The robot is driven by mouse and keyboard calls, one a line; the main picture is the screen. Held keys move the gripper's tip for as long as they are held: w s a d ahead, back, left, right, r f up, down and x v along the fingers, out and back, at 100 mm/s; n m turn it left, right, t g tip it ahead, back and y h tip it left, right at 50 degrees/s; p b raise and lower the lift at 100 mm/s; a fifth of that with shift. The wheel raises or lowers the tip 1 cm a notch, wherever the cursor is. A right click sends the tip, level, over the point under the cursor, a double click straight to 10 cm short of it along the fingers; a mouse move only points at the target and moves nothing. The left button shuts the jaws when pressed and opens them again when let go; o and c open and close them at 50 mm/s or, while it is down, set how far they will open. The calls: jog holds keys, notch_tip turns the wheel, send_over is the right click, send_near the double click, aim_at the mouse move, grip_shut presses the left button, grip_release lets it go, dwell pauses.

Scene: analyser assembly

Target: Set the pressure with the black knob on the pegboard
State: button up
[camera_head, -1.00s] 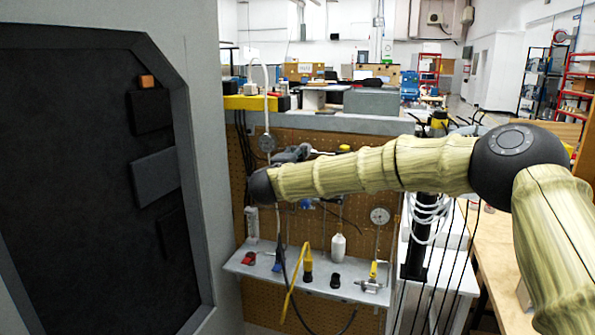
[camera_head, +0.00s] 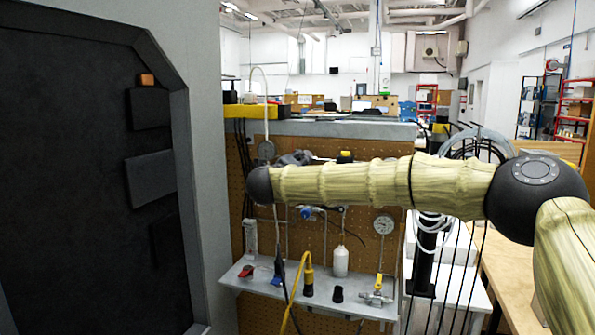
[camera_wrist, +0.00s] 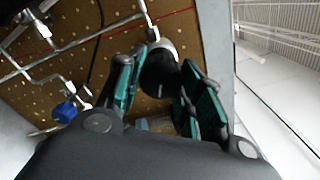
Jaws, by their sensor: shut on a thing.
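In the wrist view the black knob (camera_wrist: 158,78) sits between the two teal-padded fingers of my gripper (camera_wrist: 161,96). The fingers are closed on its sides. A round pale metal body shows just behind the knob, against the brown pegboard (camera_wrist: 190,38). In the head view the pegboard (camera_head: 360,258) stands beyond my arm. A round gauge (camera_head: 266,150) shows on its upper left, close to my gripper (camera_head: 294,158), which is mostly hidden behind my forearm. The knob itself is hidden in the head view.
A blue valve knob (camera_head: 306,212) and a second gauge (camera_head: 383,224) are on the pegboard below my arm. A grey shelf (camera_head: 235,277) holds a white bottle (camera_head: 341,262), a yellow-and-black connector (camera_head: 308,275) and valves. A large dark-panelled cabinet (camera_head: 70,200) stands close on the left.

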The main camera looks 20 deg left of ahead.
jog(key=shift+f, duration=0.15)
dwell(0.3)
jog(key=o, duration=1)
jog(key=shift+o, duration=0.2)
jog(key=s, duration=1.2)
jog(key=shift+a, duration=0.15)
